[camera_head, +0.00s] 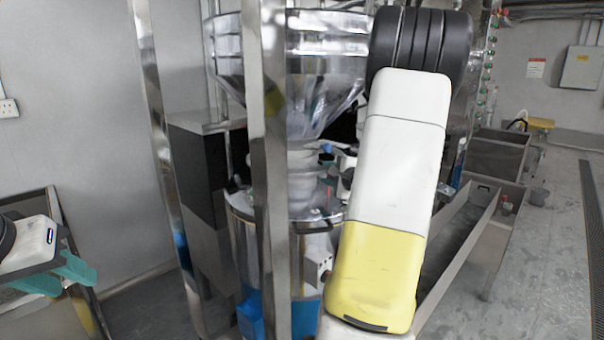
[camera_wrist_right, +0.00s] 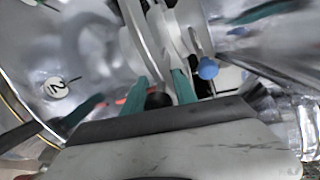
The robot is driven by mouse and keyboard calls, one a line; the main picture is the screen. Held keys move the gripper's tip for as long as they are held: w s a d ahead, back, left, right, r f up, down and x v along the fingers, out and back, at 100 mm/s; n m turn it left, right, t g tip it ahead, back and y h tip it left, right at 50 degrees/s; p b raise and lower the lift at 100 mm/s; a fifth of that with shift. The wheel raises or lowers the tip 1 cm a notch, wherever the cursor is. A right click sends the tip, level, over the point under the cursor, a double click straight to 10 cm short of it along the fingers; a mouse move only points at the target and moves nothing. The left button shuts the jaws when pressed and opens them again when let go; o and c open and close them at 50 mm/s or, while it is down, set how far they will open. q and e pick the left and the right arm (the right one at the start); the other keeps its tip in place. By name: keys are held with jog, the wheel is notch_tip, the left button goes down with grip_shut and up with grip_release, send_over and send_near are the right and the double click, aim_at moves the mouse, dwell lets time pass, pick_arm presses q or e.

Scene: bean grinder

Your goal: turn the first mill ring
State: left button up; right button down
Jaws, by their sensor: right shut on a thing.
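The steel mill (camera_head: 322,65) stands in the middle of the head view, with a wide funnel over a round metal body. Light grey curved ring parts (camera_wrist_right: 165,35) show close up in the right wrist view. My right gripper (camera_wrist_right: 160,92) has its teal fingers on either side of a small black knob (camera_wrist_right: 158,100) and is shut on it. Whether the knob belongs to the first mill ring I cannot tell. In the head view my right arm hides much of this area. My left gripper (camera_head: 57,277) is open and empty at the far left, away from the mill.
A steel post (camera_head: 265,180) stands in front of the mill. A metal trough (camera_head: 458,240) is at the right, with open floor beyond.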

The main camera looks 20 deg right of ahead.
jog(key=shift+a+f, duration=0.45)
jog(key=c, duration=1.2)
grip_release()
jog(key=shift+w, duration=0.1)
jog(key=shift+c, duration=0.2)
jog(key=shift+o, duration=0.4)
jog(key=shift+w, duration=0.1)
jog(key=shift+d+r, duration=0.1)
jog(key=shift+d, duration=0.05)
jog(key=shift+d+r, duration=0.1)
jog(key=shift+d, duration=0.1)
jog(key=v, duration=0.8)
jog(key=shift+c, duration=0.5)
